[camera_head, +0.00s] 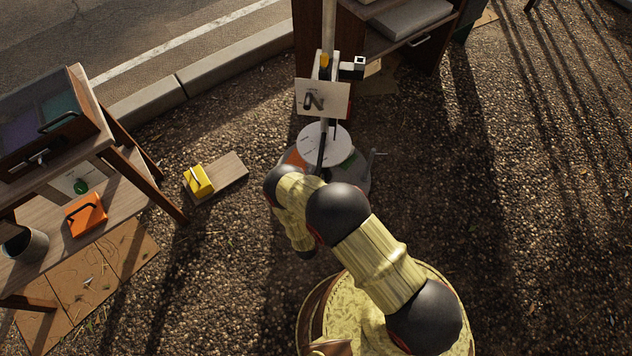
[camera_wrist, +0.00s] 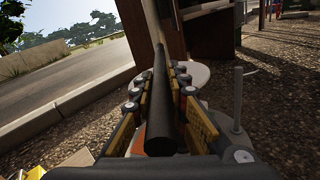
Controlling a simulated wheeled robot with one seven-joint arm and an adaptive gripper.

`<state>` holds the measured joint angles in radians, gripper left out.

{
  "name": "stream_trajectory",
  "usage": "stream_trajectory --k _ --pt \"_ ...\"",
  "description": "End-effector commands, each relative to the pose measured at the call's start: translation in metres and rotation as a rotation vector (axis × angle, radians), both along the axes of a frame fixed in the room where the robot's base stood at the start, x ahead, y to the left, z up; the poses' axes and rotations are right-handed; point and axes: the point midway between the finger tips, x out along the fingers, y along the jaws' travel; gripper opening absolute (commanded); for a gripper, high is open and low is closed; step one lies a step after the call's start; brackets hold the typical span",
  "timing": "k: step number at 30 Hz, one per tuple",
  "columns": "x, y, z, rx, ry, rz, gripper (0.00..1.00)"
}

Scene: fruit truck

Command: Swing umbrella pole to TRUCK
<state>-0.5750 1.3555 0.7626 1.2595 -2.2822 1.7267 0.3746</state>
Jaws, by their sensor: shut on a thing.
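In the wrist view, a dark handle (camera_wrist: 160,125) runs between the yellow-padded fingers of my gripper (camera_wrist: 160,88). The gripper is shut on this handle. A thin rod continues upward from it. In the head view my arm hides most of the gripper. I cannot tell exactly how the handle joins the pole.
A dark wooden cabinet (camera_head: 307,50) stands close behind the pole. A wooden table (camera_head: 140,186) with an orange box (camera_head: 87,218) stands at left. A yellow block (camera_head: 199,181) lies on a board on the gravel. The gravel to the right (camera_head: 540,210) is clear.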

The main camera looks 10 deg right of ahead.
Motion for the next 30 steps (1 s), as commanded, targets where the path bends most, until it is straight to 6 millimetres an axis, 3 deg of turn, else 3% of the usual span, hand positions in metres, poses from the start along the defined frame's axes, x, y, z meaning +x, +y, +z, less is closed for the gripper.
stream_trajectory --k 11,12,21,30 --pt "-0.0011 -0.0012 -0.0015 -0.001 0.004 0.0 0.0" --pt "-0.001 -0.0011 -0.0014 -0.001 0.004 0.0 0.17" --pt "-0.001 -0.0012 -0.0016 -0.001 0.005 0.0 0.34" --pt "-0.0015 -0.0011 -0.0025 0.0 0.006 0.0 0.35"
